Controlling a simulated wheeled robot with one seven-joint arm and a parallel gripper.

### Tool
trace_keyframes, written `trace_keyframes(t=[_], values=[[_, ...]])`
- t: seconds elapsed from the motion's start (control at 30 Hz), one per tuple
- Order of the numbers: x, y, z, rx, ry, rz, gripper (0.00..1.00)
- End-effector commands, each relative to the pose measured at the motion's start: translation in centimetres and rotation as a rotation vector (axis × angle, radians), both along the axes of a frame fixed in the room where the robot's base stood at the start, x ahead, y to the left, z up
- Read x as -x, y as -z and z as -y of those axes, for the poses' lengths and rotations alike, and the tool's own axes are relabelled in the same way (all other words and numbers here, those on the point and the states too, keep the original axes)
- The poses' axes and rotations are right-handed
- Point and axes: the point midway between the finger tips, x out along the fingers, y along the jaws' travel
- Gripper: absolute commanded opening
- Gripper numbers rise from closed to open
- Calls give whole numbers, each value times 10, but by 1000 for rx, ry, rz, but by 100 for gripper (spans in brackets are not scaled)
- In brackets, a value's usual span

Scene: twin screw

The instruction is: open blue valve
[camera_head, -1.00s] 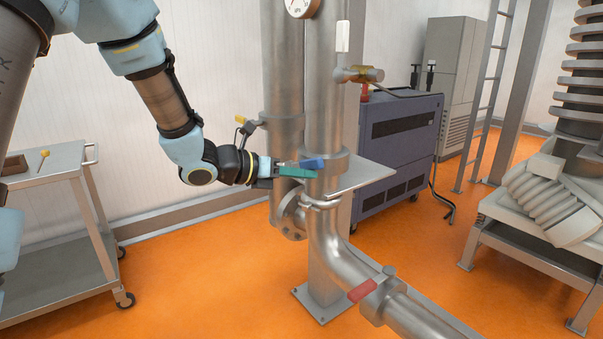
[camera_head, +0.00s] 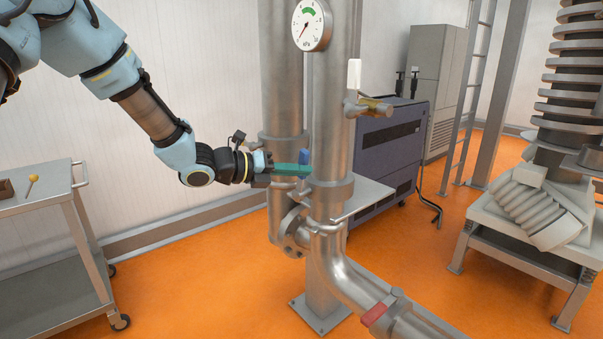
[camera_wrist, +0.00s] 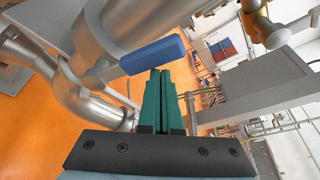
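The blue valve handle (camera_head: 303,157) sits on the left side of the front steel pipe (camera_head: 332,110). In the head view it looks short and upright, partly hidden by my gripper. In the wrist view the blue handle (camera_wrist: 152,55) is a slanted bar just beyond my fingertips, not between them. My gripper (camera_head: 308,170) has green fingers pointing right, in front of the handle's lower part. In the wrist view the fingers of my gripper (camera_wrist: 160,71) lie together, shut and empty. I cannot tell whether they touch the handle.
A pressure gauge (camera_head: 311,25) and a white-handled valve (camera_head: 354,74) are on the pipe above. A red handle (camera_head: 374,314) is on the lower pipe. A metal plate (camera_head: 372,194) juts out right of the pipe. A cart (camera_head: 45,205) stands left. Orange floor is clear in front.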

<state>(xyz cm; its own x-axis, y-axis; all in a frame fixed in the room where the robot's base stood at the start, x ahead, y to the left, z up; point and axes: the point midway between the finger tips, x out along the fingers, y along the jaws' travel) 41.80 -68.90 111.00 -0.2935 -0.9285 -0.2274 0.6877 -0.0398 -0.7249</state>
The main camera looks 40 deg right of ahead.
Motion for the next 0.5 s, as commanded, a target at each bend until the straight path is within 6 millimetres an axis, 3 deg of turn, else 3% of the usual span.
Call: trace_keyframes(t=[0.5], values=[[-15,-7,1,0,-3,1,0]])
